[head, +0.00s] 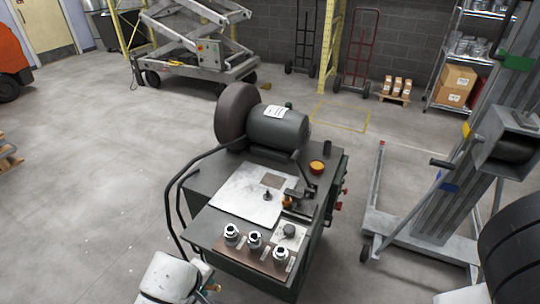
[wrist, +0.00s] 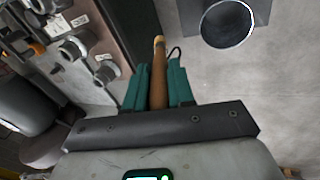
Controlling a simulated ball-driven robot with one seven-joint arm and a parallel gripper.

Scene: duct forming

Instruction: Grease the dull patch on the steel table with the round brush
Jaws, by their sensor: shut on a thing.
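In the wrist view, my gripper (wrist: 158,80) is shut on a slim brown wooden handle with a paler tip, which I take to be the round brush (wrist: 158,60). Its bristles cannot be made out. In the head view, the gripper is only partly seen at the bottom edge, left of the machine's front and apart from the steel table (head: 233,194). The table is a bright plate on top of the dark green machine. A darker brownish square, the dull patch (head: 272,181), shows on its far part, with a small dark piece in front of it.
Several metal fittings (head: 254,239) stand along the machine's front ledge, beside a pale block with a round grey top (head: 290,231). A large disc (head: 238,115) and motor (head: 278,127) rise behind the table. A grey lift frame (head: 440,235) stands right.

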